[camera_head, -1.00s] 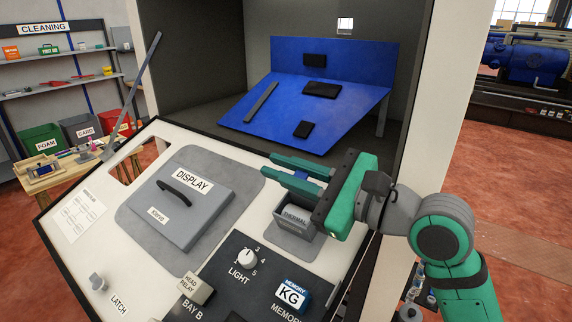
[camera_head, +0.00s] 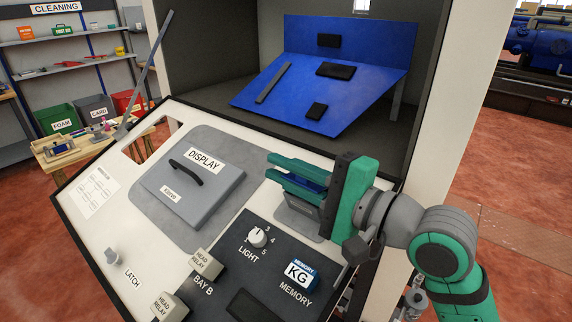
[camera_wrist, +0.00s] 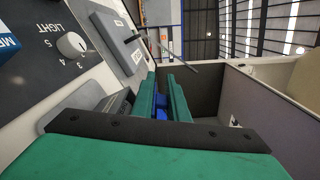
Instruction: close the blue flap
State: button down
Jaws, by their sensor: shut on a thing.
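My gripper (camera_head: 283,170) is over the right side of the white sloping panel, with its green fingers pointing left in the head view. A small blue piece, which looks like the blue flap (camera_head: 312,182), lies between the fingers, and my gripper is shut on it. The blue flap (camera_wrist: 160,108) also shows between the fingers in the wrist view. Its lower edge and any hinge are hidden by the fingers. A grey receptacle (camera_head: 300,222) sits just below my gripper and is partly covered by it.
The grey display lid (camera_head: 193,190) with a black handle is left of my gripper. The light knob (camera_head: 258,237) and memory block (camera_head: 297,272) are below. Behind is an open bay with a large blue sloped plate (camera_head: 290,95). The cabinet's right wall (camera_head: 455,90) stands close to my arm.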

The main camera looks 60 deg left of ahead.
jog(key=shift+f+n, duration=0.15)
jog(key=shift+n, duration=0.35)
jog(key=c, duration=1.8)
grip_release()
jog(key=shift+s, duration=0.15)
jog(key=shift+m, duration=0.3)
